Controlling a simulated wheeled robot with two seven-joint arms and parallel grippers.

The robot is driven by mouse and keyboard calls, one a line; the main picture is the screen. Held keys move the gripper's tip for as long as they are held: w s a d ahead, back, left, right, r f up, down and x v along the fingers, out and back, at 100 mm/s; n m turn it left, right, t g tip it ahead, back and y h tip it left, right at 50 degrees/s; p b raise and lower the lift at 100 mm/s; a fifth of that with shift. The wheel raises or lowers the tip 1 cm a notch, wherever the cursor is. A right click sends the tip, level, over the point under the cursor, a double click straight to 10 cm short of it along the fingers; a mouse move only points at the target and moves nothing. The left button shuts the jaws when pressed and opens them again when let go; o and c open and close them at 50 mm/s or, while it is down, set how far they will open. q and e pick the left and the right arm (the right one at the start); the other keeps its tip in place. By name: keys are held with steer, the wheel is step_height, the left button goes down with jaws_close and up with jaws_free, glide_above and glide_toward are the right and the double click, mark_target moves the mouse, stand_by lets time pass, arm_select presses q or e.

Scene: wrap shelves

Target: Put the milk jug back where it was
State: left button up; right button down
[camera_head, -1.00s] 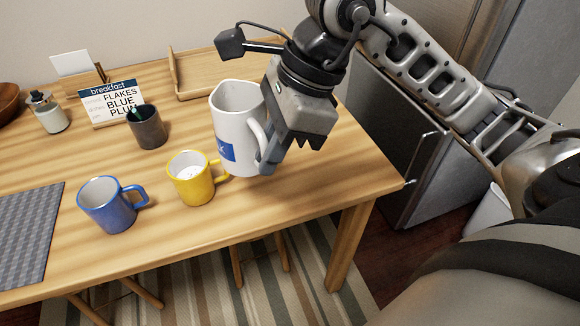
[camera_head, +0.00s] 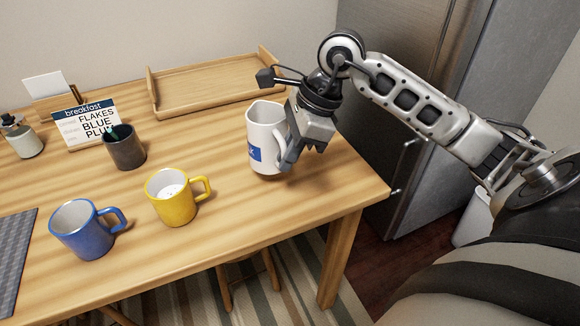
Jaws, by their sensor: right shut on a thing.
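The white milk jug (camera_head: 264,133) with a blue label is upright at the right part of the wooden table, to the right of the yellow mug. My right gripper (camera_head: 288,160) is shut on the jug's handle, on its right side. The jug's base is at or just above the table top; I cannot tell if it touches. A wooden tray (camera_head: 160,107) with low raised sides lies empty at the back of the table. My left gripper is not in view.
A yellow mug (camera_head: 172,206) with white contents and a blue mug (camera_head: 80,238) stand at the front. A dark cup (camera_head: 125,152), a breakfast sign (camera_head: 80,128) and a small jar (camera_head: 24,140) stand behind. A grey fridge (camera_head: 440,110) is beyond the table's right edge.

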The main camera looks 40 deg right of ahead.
steer(key=shift+w+d+f, duration=0.1)
steer(key=shift+d+f, duration=0.05)
steer(key=shift+f, duration=0.55)
steer(key=shift+w+d+f, duration=0.15)
steer(key=shift+f, duration=0.55)
steer(key=shift+w+d+f, duration=0.1)
steer(key=shift+d+f, duration=0.05)
steer(key=shift+f, duration=0.55)
steer(key=shift+f, duration=0.1)
steer(key=c, duration=1.5)
jaws_free()
steer(key=v, duration=1.2)
steer(key=shift+s, duration=0.1)
steer(key=shift+s, duration=0.1)
